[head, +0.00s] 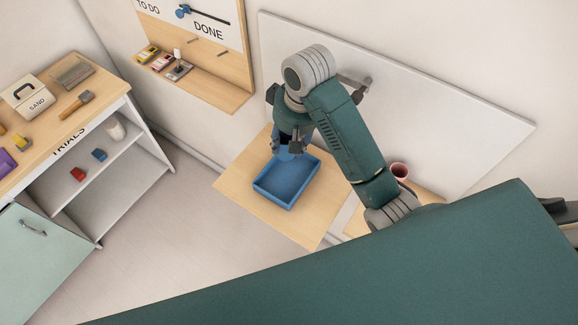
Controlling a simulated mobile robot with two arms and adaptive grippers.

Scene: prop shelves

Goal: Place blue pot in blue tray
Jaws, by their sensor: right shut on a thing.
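The blue tray (288,184) lies on a light wooden surface (237,183) below my right gripper. My right gripper (287,149) is shut on the blue pot (288,155) at the far edge of the tray. My fingers and wrist hide most of the pot, and I cannot tell whether it touches the tray. The bare part of the tray that shows is empty. My left gripper is not in view.
A reddish pot (400,170) stands right of my right arm. A grey-white panel (450,120) is behind.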

